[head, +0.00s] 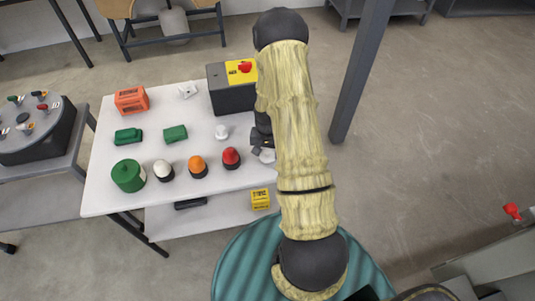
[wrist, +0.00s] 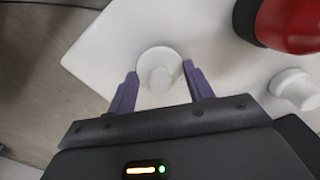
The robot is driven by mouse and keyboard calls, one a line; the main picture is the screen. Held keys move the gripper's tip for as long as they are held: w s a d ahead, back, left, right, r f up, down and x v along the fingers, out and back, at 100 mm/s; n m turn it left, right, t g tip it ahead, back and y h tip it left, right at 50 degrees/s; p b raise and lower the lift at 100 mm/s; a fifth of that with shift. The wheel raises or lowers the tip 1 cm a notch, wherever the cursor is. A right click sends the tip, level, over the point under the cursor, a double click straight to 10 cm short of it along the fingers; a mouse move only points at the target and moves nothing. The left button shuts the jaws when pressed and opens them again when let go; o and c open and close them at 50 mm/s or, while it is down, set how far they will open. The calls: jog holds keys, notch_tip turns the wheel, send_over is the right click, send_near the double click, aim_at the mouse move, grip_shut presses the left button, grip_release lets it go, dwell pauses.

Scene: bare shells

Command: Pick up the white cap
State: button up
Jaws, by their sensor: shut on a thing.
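The white cap (wrist: 160,68) is round with a raised middle knob. In the wrist view it sits between the two purple fingers of my gripper (wrist: 161,88), which is shut on it. In the head view my gripper (head: 261,146) is at the right edge of the white table, mostly hidden by my arm, and part of the held cap (head: 267,156) shows below it. I cannot tell whether the cap touches the tabletop. A second white cap (head: 221,132) stands on the table to the left; it also shows at the right of the wrist view (wrist: 294,88).
A red dome button (head: 231,158) is close by on the white table (head: 150,205). Orange (head: 197,167) and white (head: 163,170) buttons and a green cylinder (head: 128,176) stand further left. A dark box with a yellow top (head: 232,92) is behind. A grey post (head: 358,75) rises at right.

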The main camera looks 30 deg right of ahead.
aim_at(267, 151)
notch_tip(267, 151, up, 9)
jog(key=shift+f+b, duration=0.1)
jog(key=shift+b, duration=0.6)
jog(key=shift+a, duration=0.1)
